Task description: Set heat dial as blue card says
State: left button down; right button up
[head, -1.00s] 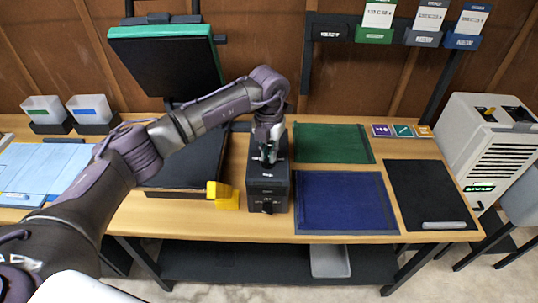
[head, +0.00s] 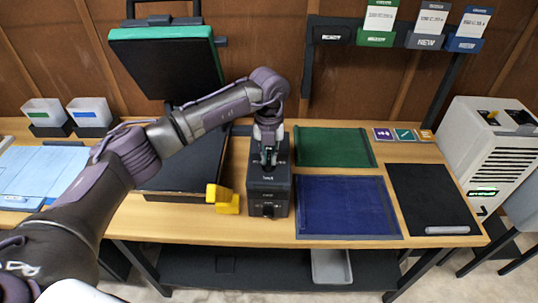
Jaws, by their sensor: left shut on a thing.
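A dark control box (head: 268,193) stands on the bench, left of the green and blue mats, with a small knob (head: 267,210) low on its front. My left gripper (head: 268,157) points down at the top of this box and is shut on a small dial there, mostly hidden by the fingers. The dial's pointer and scale cannot be read. The blue card holder (head: 465,44) hangs at the upper right with a white card (head: 473,22) in it; its print is too small to read. My right gripper is out of view.
A yellow block (head: 223,198) sits just left of the box. A heat press with a raised black plate (head: 165,68) stands behind it. The green mat (head: 335,147), blue mat (head: 347,207) and black mat (head: 433,200) lie to the right. A white machine (head: 487,150) stands at the far right.

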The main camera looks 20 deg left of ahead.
aim_at(269, 159)
pick_arm(q)
jog(key=c, duration=1.2)
grip_release()
notch_tip(269, 159, up, 12)
